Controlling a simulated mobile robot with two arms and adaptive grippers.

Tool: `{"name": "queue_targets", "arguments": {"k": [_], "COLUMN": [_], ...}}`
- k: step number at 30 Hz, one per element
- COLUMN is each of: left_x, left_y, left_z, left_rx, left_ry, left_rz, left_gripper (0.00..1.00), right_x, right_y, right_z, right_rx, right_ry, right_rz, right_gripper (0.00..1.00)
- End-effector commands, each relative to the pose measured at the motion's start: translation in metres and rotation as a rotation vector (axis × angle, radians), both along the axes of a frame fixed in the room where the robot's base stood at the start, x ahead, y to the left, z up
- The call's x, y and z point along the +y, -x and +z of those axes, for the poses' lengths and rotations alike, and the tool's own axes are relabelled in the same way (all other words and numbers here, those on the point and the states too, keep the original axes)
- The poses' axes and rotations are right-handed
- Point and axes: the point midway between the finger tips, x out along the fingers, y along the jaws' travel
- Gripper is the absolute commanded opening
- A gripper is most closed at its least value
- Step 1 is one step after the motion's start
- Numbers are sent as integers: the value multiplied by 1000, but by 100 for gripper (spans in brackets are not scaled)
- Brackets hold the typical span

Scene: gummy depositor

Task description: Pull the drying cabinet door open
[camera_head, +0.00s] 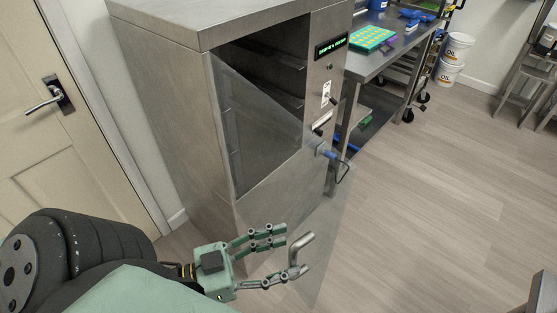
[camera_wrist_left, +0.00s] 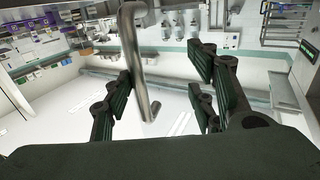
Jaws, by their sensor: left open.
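The drying cabinet (camera_head: 205,130) is a tall steel box in the middle of the head view, with dark shelves inside. Its see-through door (camera_head: 262,135) stands partly open, swung out from the cabinet front. The bent metal door handle (camera_head: 301,247) is low in the head view. My left gripper (camera_head: 290,254) is open at the handle, with fingers on either side of it. In the left wrist view, the handle (camera_wrist_left: 138,62) stands between the open fingers of the gripper (camera_wrist_left: 165,66), nearer the left one. Contact is unclear. My right gripper is not in view.
A steel table (camera_head: 385,50) with a teal tray (camera_head: 371,38) stands right of the cabinet. White buckets (camera_head: 457,48) stand farther back. A room door (camera_head: 60,130) is at left.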

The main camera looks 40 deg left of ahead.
Motion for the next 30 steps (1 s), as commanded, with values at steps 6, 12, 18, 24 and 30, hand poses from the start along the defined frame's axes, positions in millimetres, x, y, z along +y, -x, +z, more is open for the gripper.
{"name": "queue_targets", "arguments": {"k": [6,12,18,24,30], "left_x": [4,10,21,32,43], "left_y": [-3,2,12,20,29], "left_z": [-1,0,-1,1,1], "left_rx": [2,5,7,6,6], "left_ry": [-2,-5,-4,-5,-6], "left_rz": [12,12,13,14,15], "left_gripper": [34,29,35,46,53], "right_x": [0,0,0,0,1], "right_y": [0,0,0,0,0], "right_z": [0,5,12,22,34], "right_rx": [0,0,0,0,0], "right_ry": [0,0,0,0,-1], "right_rz": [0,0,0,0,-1], "right_gripper": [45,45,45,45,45]}}
